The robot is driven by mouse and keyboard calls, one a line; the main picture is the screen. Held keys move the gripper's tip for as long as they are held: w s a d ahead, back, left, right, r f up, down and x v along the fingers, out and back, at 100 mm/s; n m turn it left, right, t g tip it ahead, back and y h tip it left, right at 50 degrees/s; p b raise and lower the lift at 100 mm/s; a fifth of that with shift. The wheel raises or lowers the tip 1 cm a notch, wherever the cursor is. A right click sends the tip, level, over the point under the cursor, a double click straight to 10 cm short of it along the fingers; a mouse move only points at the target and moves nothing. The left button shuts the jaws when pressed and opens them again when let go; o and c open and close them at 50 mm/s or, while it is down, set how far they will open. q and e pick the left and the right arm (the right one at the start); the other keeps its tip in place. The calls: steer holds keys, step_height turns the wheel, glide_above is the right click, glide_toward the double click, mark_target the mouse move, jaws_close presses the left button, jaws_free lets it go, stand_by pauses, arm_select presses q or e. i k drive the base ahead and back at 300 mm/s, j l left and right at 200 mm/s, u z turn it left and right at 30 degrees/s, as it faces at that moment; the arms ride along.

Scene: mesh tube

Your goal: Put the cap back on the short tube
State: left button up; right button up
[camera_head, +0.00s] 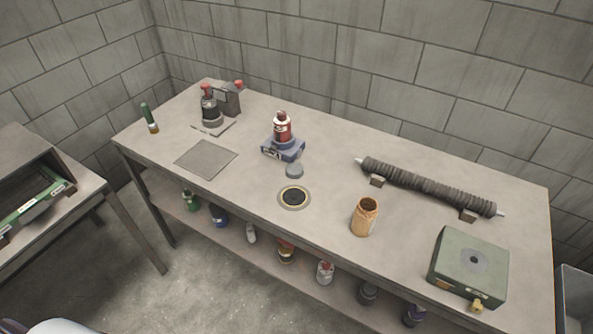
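A short orange-brown tube (364,218) stands upright on the long workbench, right of the middle, with its top end open and no cap on it. A small grey round cap-like piece (294,171) lies on the bench to its left and farther back. A flat black disc with a pale ring (293,197) lies just in front of the grey piece. I cannot tell for sure which of these two is the tube's cap. Neither of my grippers is in view.
A long dark ribbed tube (425,186) rests on small blocks at the back right. A green box (469,265) stands at the right end. A red bottle (282,128) on a blue base stands behind the grey piece. A grey plate (206,159) lies left. Several bottles fill the lower shelf.

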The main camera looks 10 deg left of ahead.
mark_target(366, 212)
steer(key=i+j+z, duration=0.15)
steer(key=j, duration=0.2)
steer(key=i+j+z, duration=0.15)
steer(key=j, duration=0.25)
steer(key=i+j+z, duration=0.15)
steer(key=i+j, duration=0.15)
steer(key=j, duration=0.15)
